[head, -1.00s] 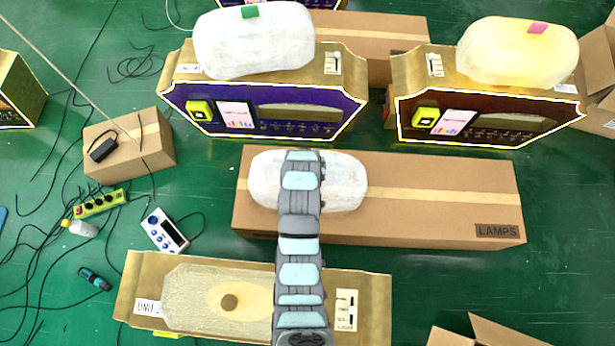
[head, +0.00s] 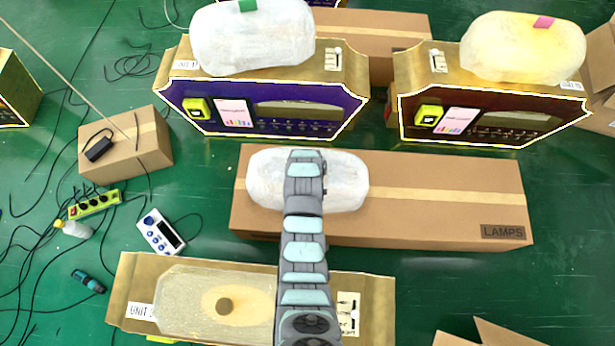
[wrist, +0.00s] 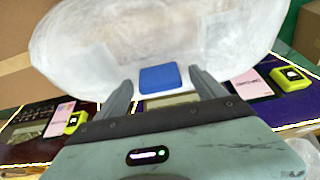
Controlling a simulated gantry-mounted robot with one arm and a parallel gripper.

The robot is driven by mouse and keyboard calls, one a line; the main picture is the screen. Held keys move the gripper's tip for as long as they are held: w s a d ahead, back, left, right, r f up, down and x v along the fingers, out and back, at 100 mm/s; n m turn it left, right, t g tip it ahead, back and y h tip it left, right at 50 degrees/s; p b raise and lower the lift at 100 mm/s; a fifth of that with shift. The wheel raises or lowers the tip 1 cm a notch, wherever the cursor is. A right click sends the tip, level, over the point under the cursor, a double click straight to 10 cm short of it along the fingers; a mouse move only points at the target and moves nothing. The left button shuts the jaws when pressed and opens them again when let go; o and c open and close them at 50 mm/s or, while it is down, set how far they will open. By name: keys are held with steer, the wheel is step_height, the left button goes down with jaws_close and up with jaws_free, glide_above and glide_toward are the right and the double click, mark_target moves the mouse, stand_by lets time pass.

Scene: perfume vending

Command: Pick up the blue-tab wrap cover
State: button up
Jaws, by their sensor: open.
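A white, rounded wrap cover (head: 345,182) lies on a long cardboard box marked LAMPS in the head view. My arm crosses over it there and hides its middle. In the wrist view the white cover (wrist: 225,35) fills the upper part, and its blue tab (wrist: 160,79) faces me. My gripper (wrist: 160,78) is open, with one finger on each side of the blue tab in the picture. I cannot tell whether the fingers touch the cover. The head view does not show the fingers or the blue tab.
The LAMPS box (head: 440,200) lies between a purple machine (head: 265,107) and a dark red machine (head: 490,120) behind, and a gold unit (head: 130,290) in front. A green-tab cover (head: 250,40) and a pink-tab cover (head: 520,50) top the rear machines. Cables litter the left floor.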

steer(key=shift+c, duration=0.2)
steer(key=shift+w, duration=0.1)
jaws_close()
stand_by(0.6)
